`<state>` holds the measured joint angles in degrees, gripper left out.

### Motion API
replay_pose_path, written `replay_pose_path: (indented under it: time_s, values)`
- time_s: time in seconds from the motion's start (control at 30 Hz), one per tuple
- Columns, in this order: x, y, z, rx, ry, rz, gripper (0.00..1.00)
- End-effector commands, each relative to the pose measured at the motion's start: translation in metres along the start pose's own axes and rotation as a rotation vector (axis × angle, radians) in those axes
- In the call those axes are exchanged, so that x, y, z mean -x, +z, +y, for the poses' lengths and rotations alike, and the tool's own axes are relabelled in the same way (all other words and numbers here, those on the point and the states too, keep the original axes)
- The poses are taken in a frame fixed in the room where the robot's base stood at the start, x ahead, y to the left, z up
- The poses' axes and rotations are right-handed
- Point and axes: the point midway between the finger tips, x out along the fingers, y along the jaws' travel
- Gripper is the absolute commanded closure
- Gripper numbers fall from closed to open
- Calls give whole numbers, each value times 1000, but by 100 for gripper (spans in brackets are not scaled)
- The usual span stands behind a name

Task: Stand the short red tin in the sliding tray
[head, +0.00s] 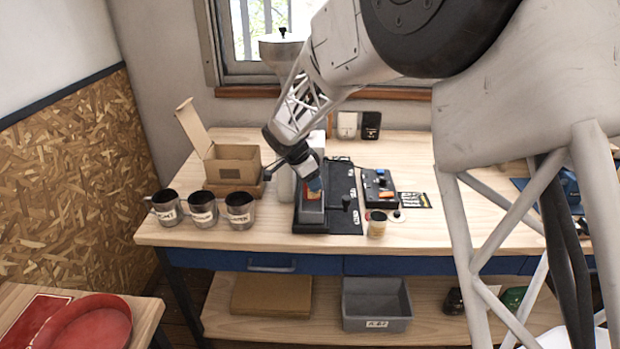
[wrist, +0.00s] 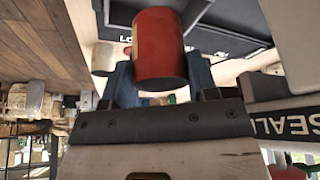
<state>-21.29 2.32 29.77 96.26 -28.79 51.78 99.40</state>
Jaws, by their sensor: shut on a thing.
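The short red tin (wrist: 160,45) is between the blue fingertips of my gripper (wrist: 161,80) in the wrist view. My gripper is shut on it. In the head view my gripper (head: 314,186) points down over the grey tray (head: 312,216), and a little red of the tin (head: 314,196) shows below the fingertips. The tray sits on the black labelled base (head: 345,215) near the bench's front edge. The tin is over or inside the tray; I cannot tell whether its bottom touches the floor.
Several labelled metal cups (head: 240,210) and an open cardboard box (head: 232,165) stand to the left. A control box (head: 378,188) and a small pale tin (head: 377,225) stand right of the base.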

Motion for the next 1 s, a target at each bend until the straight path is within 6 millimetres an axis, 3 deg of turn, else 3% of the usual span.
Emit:
replay_pose_path:
  time_s: [0.63,1.0]
  values:
    - [-37,16,0,0,2,0,70]
    - [-45,19,0,1,0,0,70]
